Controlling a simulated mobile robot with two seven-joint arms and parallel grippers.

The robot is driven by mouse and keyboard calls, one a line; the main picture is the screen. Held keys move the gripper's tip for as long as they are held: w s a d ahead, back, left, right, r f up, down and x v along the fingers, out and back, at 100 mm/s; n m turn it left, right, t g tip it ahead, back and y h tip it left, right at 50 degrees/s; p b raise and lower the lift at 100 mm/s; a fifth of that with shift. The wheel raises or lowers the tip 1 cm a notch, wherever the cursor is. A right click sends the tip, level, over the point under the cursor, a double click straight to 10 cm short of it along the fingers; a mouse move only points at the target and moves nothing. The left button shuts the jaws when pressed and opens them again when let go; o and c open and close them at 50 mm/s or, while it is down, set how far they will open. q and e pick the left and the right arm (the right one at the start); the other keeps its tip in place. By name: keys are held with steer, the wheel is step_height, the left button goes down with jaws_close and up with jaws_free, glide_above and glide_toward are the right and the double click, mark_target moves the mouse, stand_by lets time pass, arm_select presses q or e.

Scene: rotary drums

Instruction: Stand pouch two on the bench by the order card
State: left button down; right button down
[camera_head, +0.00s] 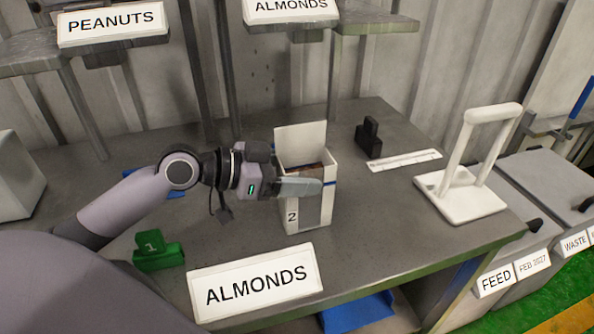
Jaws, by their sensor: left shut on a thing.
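Pouch two (312,211) is a white, box-like pouch marked "2", with a raised back flap and something brown inside its open top. It is upright over the middle of the bench (385,215), behind the order card (255,284), a white sign reading ALMONDS near the front edge. My left gripper (300,187) comes in from the left and is shut on the pouch at its upper part. The fingers cover part of its front. I cannot tell whether its base touches the bench. My right gripper is not in view.
A green block marked "1" (158,254) sits at front left. A black block (369,139), a white ruler-like strip (405,161) and a white stand (462,197) are to the right. Shelves with PEANUTS (112,23) and ALMONDS (290,8) signs hang above.

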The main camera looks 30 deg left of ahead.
arm_select(q)
steer(key=shift+f, duration=0.15)
steer(key=shift+c, duration=0.6)
jaws_free()
steer(key=shift+a+r, duration=0.1)
steer(key=shift+r, duration=0.1)
steer(key=shift+s+a, duration=0.25)
steer(key=shift+s, duration=0.05)
steer(key=b+v, duration=0.1)
steer(key=v, duration=0.5)
steer(key=shift+s+b, duration=0.2)
steer(key=shift+b, duration=0.1)
steer(key=v, duration=0.4)
steer(key=shift+s+a+r, duration=0.25)
steer(key=shift+r, duration=0.05)
